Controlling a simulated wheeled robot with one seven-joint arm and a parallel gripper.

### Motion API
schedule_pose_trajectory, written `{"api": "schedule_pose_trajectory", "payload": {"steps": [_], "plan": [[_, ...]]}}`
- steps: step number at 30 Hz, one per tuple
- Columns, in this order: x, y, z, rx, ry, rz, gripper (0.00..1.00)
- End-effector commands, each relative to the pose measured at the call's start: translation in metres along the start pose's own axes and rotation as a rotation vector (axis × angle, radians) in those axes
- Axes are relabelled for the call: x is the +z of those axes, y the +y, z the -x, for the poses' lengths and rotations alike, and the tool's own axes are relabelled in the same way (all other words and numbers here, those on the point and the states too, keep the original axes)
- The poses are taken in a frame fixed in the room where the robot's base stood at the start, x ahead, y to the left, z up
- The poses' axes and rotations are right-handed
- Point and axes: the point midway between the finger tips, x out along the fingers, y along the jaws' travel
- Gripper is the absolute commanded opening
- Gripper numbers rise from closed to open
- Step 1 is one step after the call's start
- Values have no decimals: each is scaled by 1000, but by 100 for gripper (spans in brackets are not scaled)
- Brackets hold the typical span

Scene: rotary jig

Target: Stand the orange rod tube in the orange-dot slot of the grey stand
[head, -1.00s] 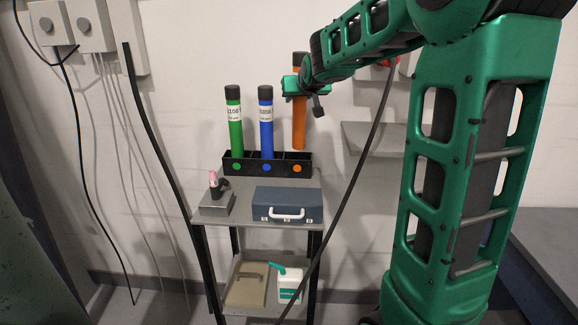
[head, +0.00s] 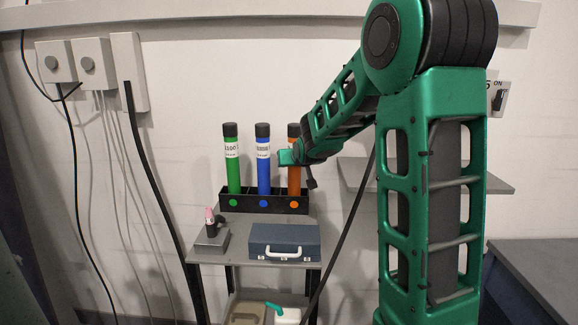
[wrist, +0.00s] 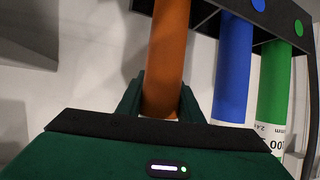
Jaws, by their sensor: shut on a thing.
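The orange tube (head: 294,181) has a black cap and is upright at the right end of the stand (head: 248,206), which looks black here. Its lower end is hidden behind the stand's front wall, above the orange dot (head: 294,205), and its top is level with the other two tubes. My gripper (head: 290,157) is shut on the tube's upper part. In the wrist view the orange tube (wrist: 168,50) runs between my fingers (wrist: 160,98) toward the stand (wrist: 205,16); its far end is out of frame.
The blue tube (head: 263,175) and green tube (head: 233,175) stand in the other slots, blue close beside my gripper. A blue case (head: 284,240) and a small grey device (head: 211,240) sit in front on the cart. A wall shelf (head: 430,178) is at right.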

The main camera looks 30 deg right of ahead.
Motion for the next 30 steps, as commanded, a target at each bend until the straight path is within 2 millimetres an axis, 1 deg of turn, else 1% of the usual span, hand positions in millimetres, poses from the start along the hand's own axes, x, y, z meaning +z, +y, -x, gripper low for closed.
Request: {"api": "schedule_pose_trajectory", "payload": {"steps": [2,3,5,14,17,20,23,30], "plan": [[-1,0,0,0,2,0,0],[0,0,0,0,0,0,38],[0,0,0,0,0,0,52],[0,0,1,0,0,0,52],[-1,0,5,0,1,0,52],[-1,0,15,-1,1,0,52],[-1,-1,30,-2,2,0,52],[-2,-1,72,-1,3,0,52]]}}
